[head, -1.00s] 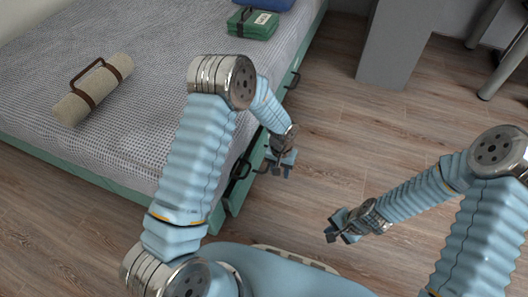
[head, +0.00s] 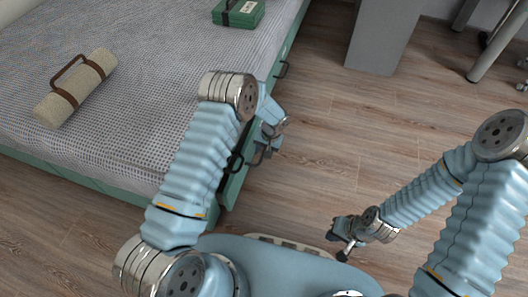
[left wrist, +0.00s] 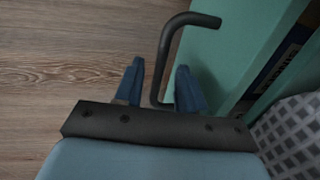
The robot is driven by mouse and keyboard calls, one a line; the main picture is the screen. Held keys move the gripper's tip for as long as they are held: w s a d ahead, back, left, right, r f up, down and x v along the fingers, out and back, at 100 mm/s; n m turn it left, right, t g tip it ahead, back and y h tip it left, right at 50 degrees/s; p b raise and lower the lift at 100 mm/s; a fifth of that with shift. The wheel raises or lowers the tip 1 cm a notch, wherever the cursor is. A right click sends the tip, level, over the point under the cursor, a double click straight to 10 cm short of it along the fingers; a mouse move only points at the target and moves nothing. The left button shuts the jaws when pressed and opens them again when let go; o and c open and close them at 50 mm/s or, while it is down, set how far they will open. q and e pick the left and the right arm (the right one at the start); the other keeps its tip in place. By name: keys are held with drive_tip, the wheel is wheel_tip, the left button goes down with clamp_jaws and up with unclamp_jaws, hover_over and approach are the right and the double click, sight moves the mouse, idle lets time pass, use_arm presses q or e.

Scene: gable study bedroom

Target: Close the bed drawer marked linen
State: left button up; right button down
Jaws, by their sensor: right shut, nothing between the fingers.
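The green bed drawer (head: 234,187) on the bed's right side stands a little out from the bed frame. My right gripper (head: 345,248) is shut and empty above the floor.
The bed (head: 130,95) carries a rolled beige mat (head: 75,88) and a green case (head: 238,12). Another handle (head: 282,69) sits farther along the bed side. A grey desk panel (head: 380,35) stands at the back right. The wooden floor (head: 330,130) between is clear.

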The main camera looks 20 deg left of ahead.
sight(253, 148)
use_arm(q)
drive_tip(key=shift+f, duration=0.35)
clamp_jaws()
drive_tip(key=a, duration=0.4)
drive_tip(key=shift+w+a+b, duration=0.1)
drive_tip(key=shift+a+b, duration=0.2)
drive_tip(key=shift+b, duration=0.1)
unclamp_jaws()
